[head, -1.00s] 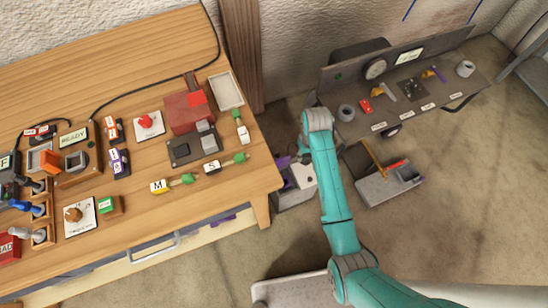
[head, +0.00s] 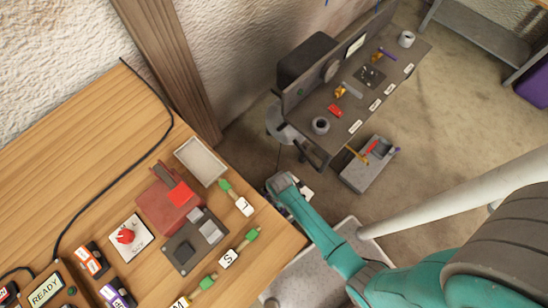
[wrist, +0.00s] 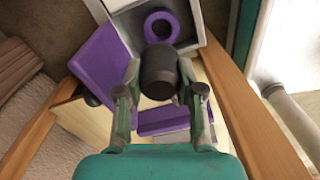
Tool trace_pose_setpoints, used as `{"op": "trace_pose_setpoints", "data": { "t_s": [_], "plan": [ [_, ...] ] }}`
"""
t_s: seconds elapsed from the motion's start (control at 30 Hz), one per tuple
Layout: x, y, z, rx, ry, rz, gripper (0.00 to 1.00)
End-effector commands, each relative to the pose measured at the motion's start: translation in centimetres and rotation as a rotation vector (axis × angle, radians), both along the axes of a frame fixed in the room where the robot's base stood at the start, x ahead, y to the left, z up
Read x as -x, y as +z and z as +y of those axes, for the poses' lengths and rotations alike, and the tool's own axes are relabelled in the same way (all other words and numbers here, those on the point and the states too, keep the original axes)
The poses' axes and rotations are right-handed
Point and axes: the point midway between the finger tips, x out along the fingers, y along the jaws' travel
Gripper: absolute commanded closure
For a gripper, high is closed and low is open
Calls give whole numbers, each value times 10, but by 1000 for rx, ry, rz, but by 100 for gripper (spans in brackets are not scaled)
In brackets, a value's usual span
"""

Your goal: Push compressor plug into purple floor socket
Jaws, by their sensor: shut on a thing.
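In the wrist view my gripper (wrist: 160,75) is shut on the compressor plug (wrist: 160,78), a dark grey cylinder held between the two fingers. Just beyond the plug's far end is the purple floor socket (wrist: 160,15), a ring with a dark hole set in a pale box. The plug overlaps the ring's near edge in the picture; I cannot tell whether they touch. The plug does not sit in the hole as seen here. A purple flap (wrist: 103,62) lies to the left. In the head view my wrist hides the gripper, plug and socket beside the bench end.
The wooden bench (head: 60,160) with labelled blocks and switches stands at left. A dark side bench (head: 345,115) with tools stands behind, with a grey floor tray (head: 360,180) near it. A pale post (head: 450,200) crosses at right. Open floor (head: 450,110) lies beyond.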

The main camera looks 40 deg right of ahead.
Motion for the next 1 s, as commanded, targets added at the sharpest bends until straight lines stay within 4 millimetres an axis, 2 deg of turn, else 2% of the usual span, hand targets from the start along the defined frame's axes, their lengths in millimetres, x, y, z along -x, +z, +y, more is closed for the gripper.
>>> {"op": "trace_pose_setpoints", "data": {
  "t_s": [0.1,0.2,0.37,1.0],
  "plan": [
    [10,-7,0,0,55,2,97],
    [12,-10,0,0,71,1,97],
    [11,-18,0,0,73,2,97],
    [11,-69,0,0,71,1,97]
  ]
}}
